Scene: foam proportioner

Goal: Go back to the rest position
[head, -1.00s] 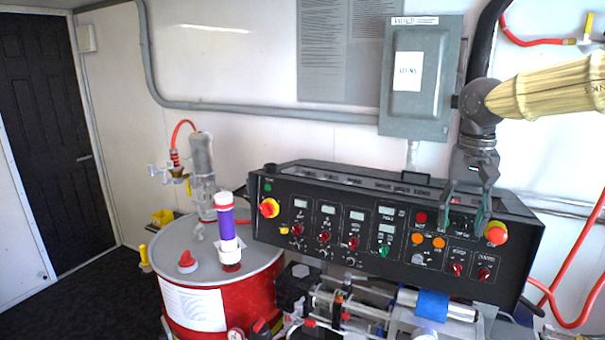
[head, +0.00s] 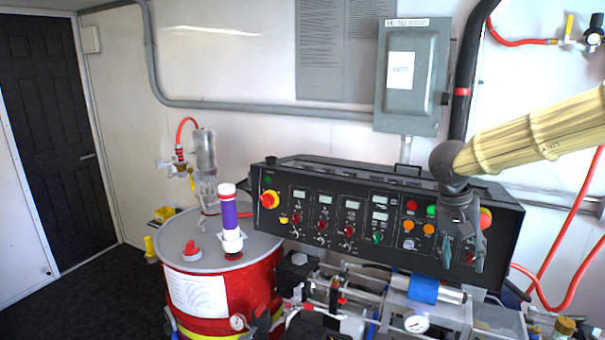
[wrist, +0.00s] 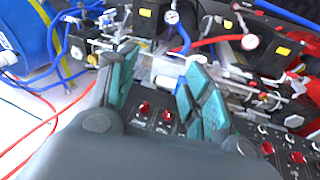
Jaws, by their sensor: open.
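My gripper (head: 462,252) hangs in front of the right part of the black control panel (head: 340,212) in the head view, with its fingers pointing down. Its two teal-padded fingers are spread apart with nothing between them. In the wrist view, the open fingers (wrist: 150,90) frame part of the panel and the machinery below. My gripper hides some of the panel's right end, including part of the red and yellow emergency knob (head: 486,219). My arm, in a yellowish cover, comes in from the right edge.
A red drum (head: 215,290) with a purple-and-white cylinder (head: 229,215) on its lid stands left of the panel. Pumps, gauges and pipes (head: 410,318) lie below the panel. A grey electrical box (head: 408,75) is on the wall. Red hoses (head: 570,225) hang at right.

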